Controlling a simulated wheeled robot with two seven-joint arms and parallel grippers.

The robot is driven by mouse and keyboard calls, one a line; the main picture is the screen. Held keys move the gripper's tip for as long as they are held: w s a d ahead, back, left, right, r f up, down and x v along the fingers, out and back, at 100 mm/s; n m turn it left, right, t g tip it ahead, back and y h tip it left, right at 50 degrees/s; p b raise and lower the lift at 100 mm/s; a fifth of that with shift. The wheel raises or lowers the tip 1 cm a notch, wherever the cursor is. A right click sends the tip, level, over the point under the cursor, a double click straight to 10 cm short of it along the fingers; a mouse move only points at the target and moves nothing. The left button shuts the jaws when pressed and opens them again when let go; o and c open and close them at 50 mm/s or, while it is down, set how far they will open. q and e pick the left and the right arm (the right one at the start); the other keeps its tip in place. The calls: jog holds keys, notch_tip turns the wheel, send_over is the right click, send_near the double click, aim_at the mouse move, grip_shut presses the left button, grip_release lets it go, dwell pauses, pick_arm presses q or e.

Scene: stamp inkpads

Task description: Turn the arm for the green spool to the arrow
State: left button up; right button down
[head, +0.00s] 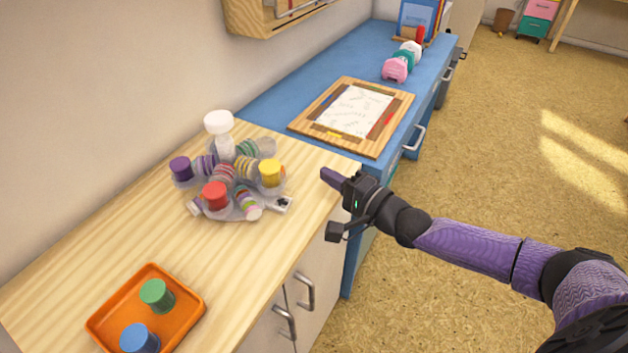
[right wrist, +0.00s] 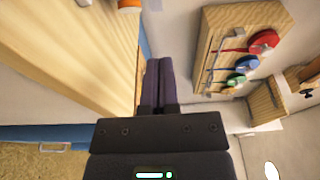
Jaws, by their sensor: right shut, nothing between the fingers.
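A wooden board with thin metal arms (right wrist: 209,55) shows at the upper right of the right wrist view. Red (right wrist: 264,41), blue (right wrist: 247,63) and green (right wrist: 236,79) round spools sit along its right side. The green one is the lowest in that picture, nearest my fingers. I cannot make out an arrow. My right gripper (head: 328,176) is shut and empty, beside the front edge of the wooden counter. In the right wrist view its purple fingers (right wrist: 158,64) lie together, left of the board and apart from it. My left gripper is out of view.
On the counter (head: 120,225) stands a clear holder with several coloured spools (head: 215,194). An orange tray (head: 189,323) holds a green spool (head: 157,295) and a blue spool (head: 139,339). A framed sheet (head: 355,109) lies on the blue cabinet. A wooden wall shelf (head: 243,17) hangs above.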

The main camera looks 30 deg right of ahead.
jog(key=b+x, duration=0.3)
jog(key=x, duration=0.5)
jog(key=shift+w+a+f+b, duration=0.2)
jog(key=shift+w+a+b, duration=0.05)
jog(key=shift+w+b, duration=0.1)
jog(key=s+a+p, duration=0.1)
jog(key=s+a+r+p, duration=0.1)
jog(key=p, duration=0.1)
jog(key=shift+s, duration=0.1)
jog(key=shift+s+a, duration=0.25)
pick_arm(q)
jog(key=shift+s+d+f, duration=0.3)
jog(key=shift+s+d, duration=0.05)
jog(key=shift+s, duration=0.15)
pick_arm(e)
jog(key=shift+s+a+f, duration=0.2)
jog(key=shift+f, duration=0.05)
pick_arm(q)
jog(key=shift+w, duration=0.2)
pick_arm(e)
jog(key=shift+p, duration=0.4)
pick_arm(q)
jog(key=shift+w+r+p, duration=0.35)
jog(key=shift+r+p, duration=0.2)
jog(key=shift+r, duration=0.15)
pick_arm(e)
jog(key=shift+s+a+m+h, duration=0.15)
jog(key=shift+s+m+h, duration=0.15)
jog(key=shift+h, duration=0.1)
